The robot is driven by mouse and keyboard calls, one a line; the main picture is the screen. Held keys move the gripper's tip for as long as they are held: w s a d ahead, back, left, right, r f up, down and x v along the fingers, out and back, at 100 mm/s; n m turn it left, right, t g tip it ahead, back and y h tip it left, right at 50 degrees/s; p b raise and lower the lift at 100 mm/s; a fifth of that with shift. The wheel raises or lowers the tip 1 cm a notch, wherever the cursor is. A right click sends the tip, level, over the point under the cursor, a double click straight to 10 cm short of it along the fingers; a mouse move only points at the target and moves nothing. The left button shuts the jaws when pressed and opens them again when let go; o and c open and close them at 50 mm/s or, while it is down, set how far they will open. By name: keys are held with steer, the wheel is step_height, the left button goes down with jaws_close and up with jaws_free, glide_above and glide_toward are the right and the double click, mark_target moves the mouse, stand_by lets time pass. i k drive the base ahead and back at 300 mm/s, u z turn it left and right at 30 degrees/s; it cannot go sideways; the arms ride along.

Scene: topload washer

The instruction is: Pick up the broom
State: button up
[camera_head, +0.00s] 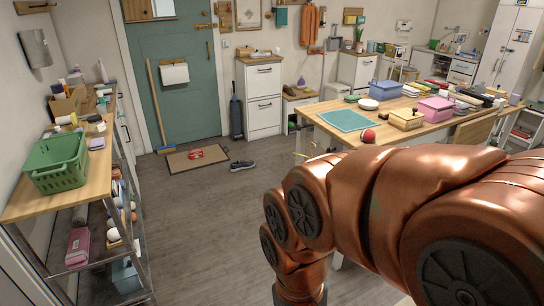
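A broom (156,103) with a long light-wood handle stands at the far left, leaning against the left side of the green door. Its blue head (166,149) rests on the floor at the corner of the doormat. My copper-coloured arm fills the lower right of the view, well apart from the broom and much closer to the camera. My gripper itself does not show; the arm's lower end runs down toward the bottom edge.
A brown doormat (185,161) with a red item and a dark shoe (242,165) lie on the floor. A shelf with a green basket (57,163) stands left. A cluttered wooden worktable (345,138) stands right. The grey floor (195,225) between them is clear.

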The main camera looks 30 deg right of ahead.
mark_target(165, 148)
steer(key=z, duration=0.2)
steer(key=i, duration=4.15)
steer(key=u, duration=0.35)
steer(key=i, duration=1.75)
steer(key=u, duration=0.45)
steer(key=i, duration=0.8)
steer(key=u, duration=0.1)
